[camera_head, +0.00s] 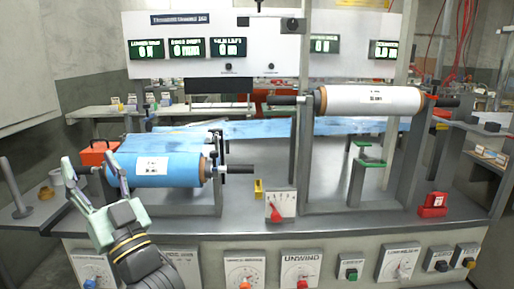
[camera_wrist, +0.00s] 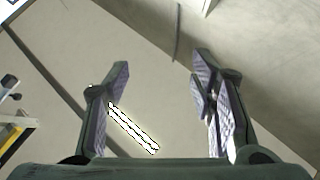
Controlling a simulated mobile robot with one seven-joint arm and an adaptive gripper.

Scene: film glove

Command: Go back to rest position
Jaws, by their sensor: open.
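My gripper (camera_head: 92,180) is at the lower left of the head view, raised in front of the left end of the machine bench. Its two fingers point up and stand apart with nothing between them. Behind it and to the right is a blue film roll (camera_head: 168,170) with a white label, on a grey stand. In the wrist view my gripper (camera_wrist: 160,82) is spread wide over pale grey floor. A bright striped strip (camera_wrist: 133,128) shows near its left finger.
A white film roll (camera_head: 372,100) sits on a taller stand at right. The bench front (camera_head: 320,262) carries dials and buttons. A grey side table (camera_head: 25,215) is at left.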

